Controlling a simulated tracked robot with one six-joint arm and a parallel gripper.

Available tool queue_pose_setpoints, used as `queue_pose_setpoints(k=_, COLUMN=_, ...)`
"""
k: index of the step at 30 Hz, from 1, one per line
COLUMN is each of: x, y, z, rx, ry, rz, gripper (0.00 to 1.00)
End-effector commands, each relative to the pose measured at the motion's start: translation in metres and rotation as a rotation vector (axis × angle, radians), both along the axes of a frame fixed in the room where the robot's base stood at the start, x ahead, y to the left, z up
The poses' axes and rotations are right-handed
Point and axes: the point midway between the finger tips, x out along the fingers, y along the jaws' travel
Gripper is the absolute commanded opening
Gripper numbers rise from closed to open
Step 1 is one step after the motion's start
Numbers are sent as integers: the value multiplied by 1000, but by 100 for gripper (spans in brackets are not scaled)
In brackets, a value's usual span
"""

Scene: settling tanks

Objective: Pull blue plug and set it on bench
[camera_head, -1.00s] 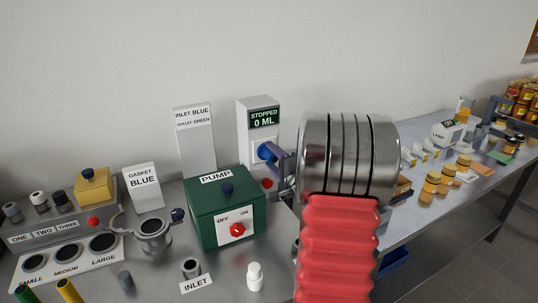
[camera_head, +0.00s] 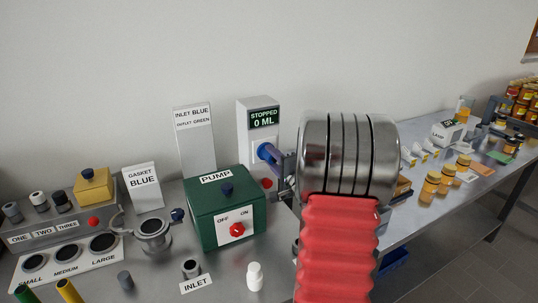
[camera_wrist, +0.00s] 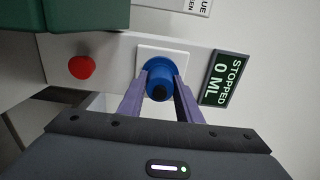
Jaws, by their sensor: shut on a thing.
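The blue plug (camera_wrist: 160,86) sits at the white square plate on the front of the white meter unit (camera_head: 256,112), whose display reads STOPPED 0 ML. In the head view the plug (camera_head: 265,151) still meets the unit's face; any small gap cannot be made out. My gripper (camera_wrist: 161,79) is shut on the plug, with one purple finger on each side of it. In the head view my gripper (camera_head: 277,157) is partly hidden by my own wrist. The grey metal bench (camera_head: 222,275) runs below.
The green pump box (camera_head: 215,232) stands left of my gripper, with a red button (camera_wrist: 82,67) near the plug. A white bottle (camera_head: 255,277) and the inlet fitting (camera_head: 191,268) stand in front. Small bare patches lie between the items.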

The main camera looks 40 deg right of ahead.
Motion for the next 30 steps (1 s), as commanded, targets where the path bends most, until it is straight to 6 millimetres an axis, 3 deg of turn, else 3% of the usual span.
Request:
queue_pose_setpoints(k=8, x=0, y=0, z=0, rx=0, ry=0, rz=0, gripper=0)
queue_pose_setpoints(k=30, x=-15, y=4, z=0, rx=0, ry=-1, rz=-1, gripper=0)
